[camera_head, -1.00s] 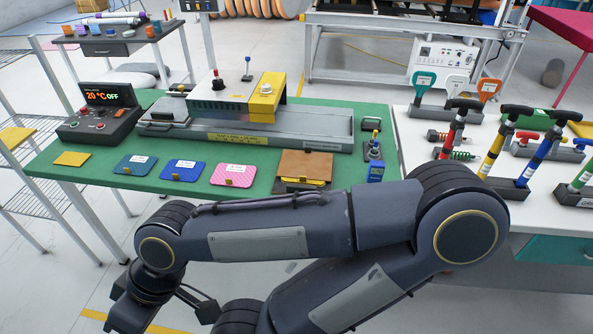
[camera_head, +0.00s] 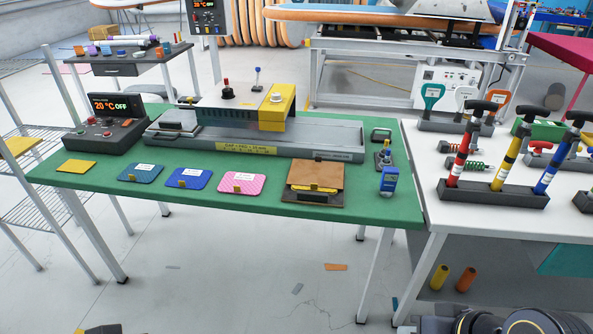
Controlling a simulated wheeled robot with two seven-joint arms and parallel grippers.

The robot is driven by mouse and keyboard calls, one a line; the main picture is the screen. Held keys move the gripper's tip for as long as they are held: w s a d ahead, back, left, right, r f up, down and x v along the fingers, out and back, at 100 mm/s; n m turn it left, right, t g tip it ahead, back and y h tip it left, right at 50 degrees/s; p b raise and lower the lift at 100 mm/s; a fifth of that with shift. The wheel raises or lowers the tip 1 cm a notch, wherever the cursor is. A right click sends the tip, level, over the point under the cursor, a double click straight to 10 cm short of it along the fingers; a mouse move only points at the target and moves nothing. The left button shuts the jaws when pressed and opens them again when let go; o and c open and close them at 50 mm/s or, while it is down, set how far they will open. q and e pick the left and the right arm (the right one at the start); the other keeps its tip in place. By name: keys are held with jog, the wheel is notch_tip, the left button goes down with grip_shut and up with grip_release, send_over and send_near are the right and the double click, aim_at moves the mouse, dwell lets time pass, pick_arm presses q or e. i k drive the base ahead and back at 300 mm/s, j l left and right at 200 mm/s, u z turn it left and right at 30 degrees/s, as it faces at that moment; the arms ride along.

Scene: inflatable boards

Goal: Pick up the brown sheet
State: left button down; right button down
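The brown sheet (camera_head: 317,174) lies on the green table (camera_head: 250,197), right of the pink card and near the front edge. A yellow strip (camera_head: 314,188) shows at its front, and a brown piece or holder extends below it. No gripper is near or touching the sheet. Part of my arm (camera_head: 490,321) shows at the bottom right edge, without its gripper. A small dark piece at the bottom left edge is cut off, and I cannot tell what it is. Neither gripper can be made out.
Yellow (camera_head: 77,166), teal (camera_head: 141,173), blue (camera_head: 189,178) and pink cards (camera_head: 242,183) lie left of the sheet. A long grey press (camera_head: 262,138) stands behind. A blue device (camera_head: 388,179) stands right. A white table (camera_head: 431,168) with pumps adjoins on the right.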

aim_at(302, 172)
jog(key=z, duration=0.3)
jog(key=i+j, duration=0.6)
jog(key=i, duration=0.15)
jog(key=i+j, duration=0.6)
jog(key=i, duration=0.15)
